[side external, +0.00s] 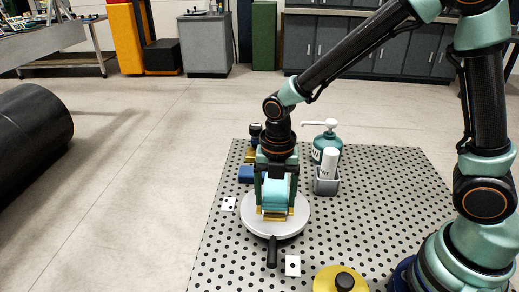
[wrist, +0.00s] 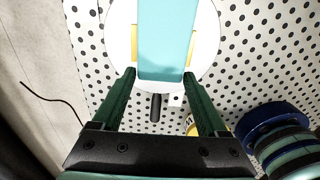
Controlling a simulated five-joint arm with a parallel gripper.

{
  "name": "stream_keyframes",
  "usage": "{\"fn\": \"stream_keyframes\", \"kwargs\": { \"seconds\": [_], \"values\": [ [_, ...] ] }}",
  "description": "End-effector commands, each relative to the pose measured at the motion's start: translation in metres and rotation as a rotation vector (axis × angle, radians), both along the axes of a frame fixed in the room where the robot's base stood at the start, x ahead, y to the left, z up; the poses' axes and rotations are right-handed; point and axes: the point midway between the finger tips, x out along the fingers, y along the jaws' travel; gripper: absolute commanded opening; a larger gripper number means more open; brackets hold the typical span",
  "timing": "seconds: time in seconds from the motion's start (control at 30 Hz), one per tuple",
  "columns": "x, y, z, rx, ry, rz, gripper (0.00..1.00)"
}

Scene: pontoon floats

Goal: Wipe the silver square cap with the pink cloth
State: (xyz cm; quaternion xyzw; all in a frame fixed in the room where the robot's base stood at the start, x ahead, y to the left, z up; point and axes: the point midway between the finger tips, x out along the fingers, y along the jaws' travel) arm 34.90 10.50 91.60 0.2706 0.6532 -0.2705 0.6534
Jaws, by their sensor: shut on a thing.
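My gripper (side external: 275,200) points down over a pale round plate (side external: 250,222) with a black handle (side external: 272,252). Its green fingers are shut on a teal block-like thing (side external: 275,190), which also shows between the fingertips in the wrist view (wrist: 163,45). A gold-coloured piece (side external: 273,214) shows under the teal thing, and its edges show on both sides in the wrist view (wrist: 190,45). I cannot tell whether the teal thing touches the gold piece. I make out no pink cloth and no silver square cap in either view.
A teal pump bottle (side external: 328,143) stands behind a grey holder (side external: 327,187) with a white tube (side external: 329,162). A yellow disc with a black knob (side external: 343,281) is at the front. The perforated table (side external: 390,210) is clear at right.

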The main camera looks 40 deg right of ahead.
Motion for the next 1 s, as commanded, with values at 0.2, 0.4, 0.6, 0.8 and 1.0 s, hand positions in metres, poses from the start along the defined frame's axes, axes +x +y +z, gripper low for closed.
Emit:
{"fn": "stream_keyframes", "kwargs": {
  "seconds": [0.2,0.4,0.6,0.8,1.0],
  "values": [
    [-0.015,0.015,-0.001,0.0,0.001,0.004,0.16],
    [-0.023,0.023,0.002,0.001,-0.001,0.0,0.16],
    [-0.023,0.023,0.032,0.001,-0.002,0.0,0.16],
    [-0.023,0.023,0.05,0.001,-0.003,0.0,0.16],
    [-0.023,0.023,0.068,0.001,-0.002,0.0,0.16]
  ]
}}
